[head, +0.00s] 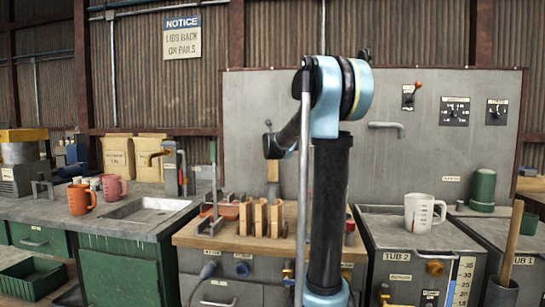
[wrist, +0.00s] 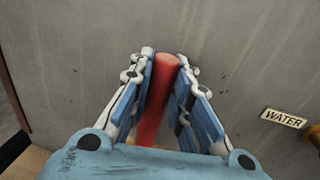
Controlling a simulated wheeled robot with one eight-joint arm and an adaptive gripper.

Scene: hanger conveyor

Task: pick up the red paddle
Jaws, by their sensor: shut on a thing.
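The red paddle (wrist: 155,105) shows in the wrist view as a round red handle, standing roughly upright between the fingers. My gripper (wrist: 166,62) is shut on it, with one blue finger pad on each side. The lower end of the paddle is hidden behind the gripper body. In the head view my arm stands in front of the bench and hides the gripper. A small dark red thing shows just right of my arm there, but I cannot tell whether it is the paddle.
A wooden slotted rack (head: 262,219) stands on the bench left of my arm. Orange (head: 80,198) and pink (head: 113,187) mugs stand by the sink (head: 147,208). A grey panel (head: 440,150) rises behind.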

